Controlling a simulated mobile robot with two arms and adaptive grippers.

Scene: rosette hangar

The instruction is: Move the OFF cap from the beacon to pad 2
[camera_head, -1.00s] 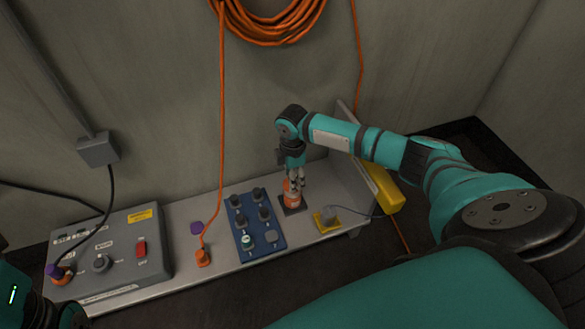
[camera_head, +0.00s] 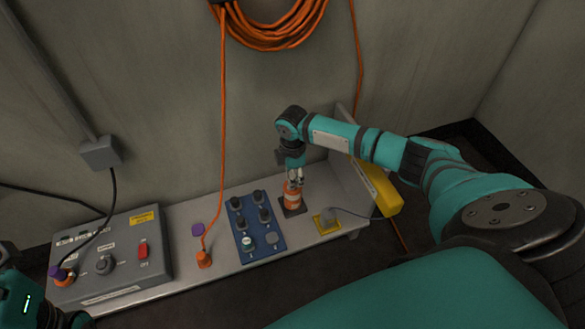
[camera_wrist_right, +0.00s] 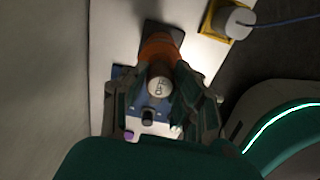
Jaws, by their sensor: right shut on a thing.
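The orange beacon (camera_head: 292,199) with a white band stands upright on a dark square on the bench. My right gripper (camera_head: 295,183) is over its top, pointing down. In the right wrist view, the fingers (camera_wrist_right: 160,92) are shut around a pale round cap (camera_wrist_right: 160,87) with dark lettering, and the orange beacon (camera_wrist_right: 158,48) shows behind it. I cannot tell whether cap and beacon still touch. The blue board (camera_head: 239,230) left of the beacon carries several dark knobs, a pale-topped one (camera_head: 248,242) and a flat grey pad (camera_head: 272,237). Its numbers are too small to read surely.
A grey control box (camera_head: 110,285) with a red switch stands at the left. An orange plug (camera_head: 204,258) with a cord is left of the board. A yellow-based connector (camera_head: 327,221) is right of the beacon, with a yellow block (camera_head: 380,190) beyond the bench end.

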